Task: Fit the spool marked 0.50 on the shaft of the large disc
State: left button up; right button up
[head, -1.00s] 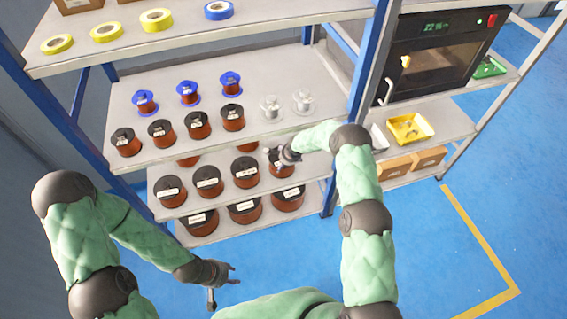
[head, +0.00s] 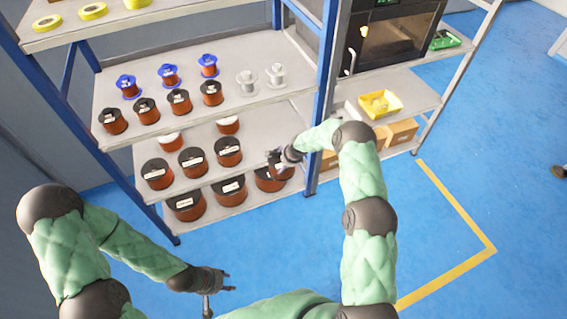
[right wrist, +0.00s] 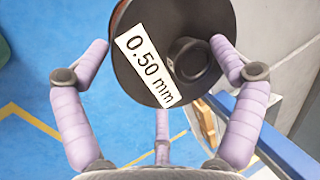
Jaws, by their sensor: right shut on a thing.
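The spool marked 0.50 mm (right wrist: 165,50) fills the upper middle of the right wrist view. It has a black flange with a white label and a dark round hub. My right gripper (right wrist: 160,60) is shut on this spool, with its fingers on either side of the flange. In the head view the right gripper (head: 284,157) holds the spool (head: 280,170) at the front of the shelf rack, beside the lower shelves. My left gripper (head: 226,282) is at the lower left, away from the shelves, and looks open and empty. The large disc and its shaft are not in view.
The rack's middle shelf (head: 250,105) bears blue and black spools and two clear ones. Lower shelves hold several large black-topped spools (head: 193,162). A blue post (head: 322,110) stands right of my right gripper. A yellow bin (head: 380,103) sits further right. Blue floor (head: 420,260) is free.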

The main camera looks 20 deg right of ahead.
jog(key=shift+d+r, duration=0.15)
jog(key=shift+r, duration=0.05)
jog(key=shift+r, duration=0.1)
dwell(0.4)
jog(key=shift+r+p, duration=0.55)
jog(key=shift+r, duration=0.65)
